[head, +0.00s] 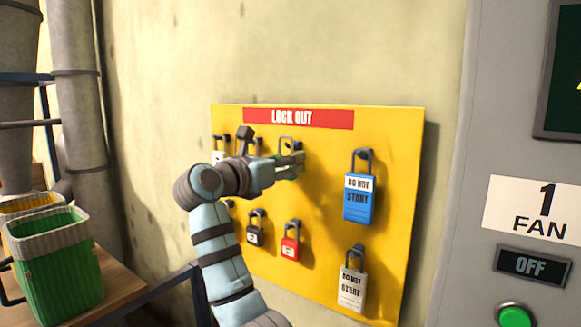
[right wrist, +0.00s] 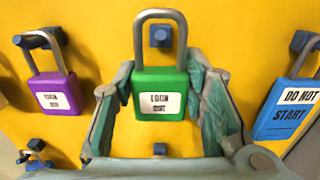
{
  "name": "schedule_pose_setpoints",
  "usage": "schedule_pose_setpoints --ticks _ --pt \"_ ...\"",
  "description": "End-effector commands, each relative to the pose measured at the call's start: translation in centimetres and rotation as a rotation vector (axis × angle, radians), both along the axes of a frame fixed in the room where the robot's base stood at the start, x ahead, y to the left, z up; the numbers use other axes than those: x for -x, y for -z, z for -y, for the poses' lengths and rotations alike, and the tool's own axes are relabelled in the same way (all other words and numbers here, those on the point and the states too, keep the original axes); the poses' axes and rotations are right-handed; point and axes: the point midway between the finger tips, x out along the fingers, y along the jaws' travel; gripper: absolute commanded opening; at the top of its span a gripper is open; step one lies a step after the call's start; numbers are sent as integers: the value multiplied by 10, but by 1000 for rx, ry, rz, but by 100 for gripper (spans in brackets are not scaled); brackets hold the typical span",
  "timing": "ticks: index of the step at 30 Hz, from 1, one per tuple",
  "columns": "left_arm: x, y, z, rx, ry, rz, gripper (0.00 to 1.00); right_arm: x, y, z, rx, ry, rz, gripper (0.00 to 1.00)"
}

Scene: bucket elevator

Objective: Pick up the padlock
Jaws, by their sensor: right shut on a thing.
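A green padlock (right wrist: 160,96) with a grey shackle and a white label is upright between the fingers of my right gripper (right wrist: 165,105) in the right wrist view. The gripper is shut on its body from both sides. A blue peg shows inside the shackle loop, below its top; I cannot tell whether the shackle is around the peg or in front of it. In the head view my right gripper (head: 292,165) is at the top row of the yellow lock-out board (head: 325,225). It mostly hides the padlock there, but the shackle shows above. My left gripper is not in view.
A purple padlock (right wrist: 55,92) hangs left of the gripper and a blue padlock (head: 358,198) right. Black (head: 255,233), red (head: 290,246) and white (head: 352,286) padlocks hang lower. A grey fan panel (head: 510,70) stands right, a green basket (head: 55,252) left.

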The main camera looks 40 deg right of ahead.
Motion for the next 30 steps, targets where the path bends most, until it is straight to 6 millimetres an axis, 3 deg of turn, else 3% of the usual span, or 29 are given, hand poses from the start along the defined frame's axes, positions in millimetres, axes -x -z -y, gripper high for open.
schedule_pose_setpoints --ticks 6,12,15,21,23,27,30 --pt "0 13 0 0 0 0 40 21 3 -71 -3 -7 2 8" --pt "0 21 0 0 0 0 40 38 3 -127 -2 -4 2 8" --pt "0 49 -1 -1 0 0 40 39 9 -133 -1 -1 4 8" --pt "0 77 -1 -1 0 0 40 44 6 -146 -1 -1 2 8" --pt "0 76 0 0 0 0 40 45 -1 -149 -1 0 2 8" --pt "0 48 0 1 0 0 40 46 -34 -151 -1 1 2 8" --pt "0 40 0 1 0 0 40 46 -42 -151 0 1 1 8"
